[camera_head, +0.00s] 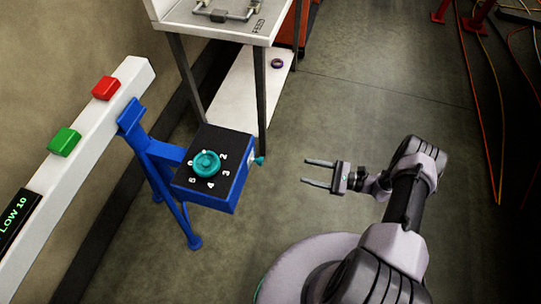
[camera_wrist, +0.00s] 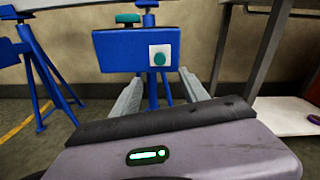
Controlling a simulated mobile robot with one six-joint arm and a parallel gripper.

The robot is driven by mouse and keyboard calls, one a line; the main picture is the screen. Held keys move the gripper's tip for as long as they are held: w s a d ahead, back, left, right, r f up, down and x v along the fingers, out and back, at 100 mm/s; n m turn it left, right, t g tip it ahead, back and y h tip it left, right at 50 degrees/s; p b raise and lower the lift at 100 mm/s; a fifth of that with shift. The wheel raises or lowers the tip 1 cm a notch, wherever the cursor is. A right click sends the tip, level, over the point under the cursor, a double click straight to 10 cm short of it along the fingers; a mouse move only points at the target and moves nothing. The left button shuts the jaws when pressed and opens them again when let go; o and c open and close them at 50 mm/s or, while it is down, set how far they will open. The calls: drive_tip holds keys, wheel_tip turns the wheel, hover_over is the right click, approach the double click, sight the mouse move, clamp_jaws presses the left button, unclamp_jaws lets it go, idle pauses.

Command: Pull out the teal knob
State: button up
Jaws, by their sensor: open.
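A small teal knob (camera_head: 259,161) sticks out from the right side of a blue box (camera_head: 216,196) on a blue stand. In the wrist view the teal knob (camera_wrist: 160,58) sits on a white square plate on the box's face. A larger teal dial (camera_head: 206,163) lies on the box's black numbered top; its edge shows in the wrist view (camera_wrist: 128,19). My gripper (camera_head: 306,173) is open and empty, to the right of the box and apart from it, fingers pointing towards the knob. In the wrist view the knob appears above and between the fingers.
A white bench (camera_head: 225,28) with dark legs stands behind the box. A white rail (camera_head: 85,130) with red and green buttons and a display runs along the left. The floor between my gripper and the box is clear. Cables lie at the far right.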

sight(262, 162)
drive_tip(key=b+x, duration=0.1)
drive_tip(key=x, duration=0.7)
drive_tip(key=b+x, duration=0.1)
drive_tip(key=x, duration=0.8)
drive_tip(key=shift+a+f, duration=0.25)
drive_tip(key=shift+c, duration=0.4)
clamp_jaws()
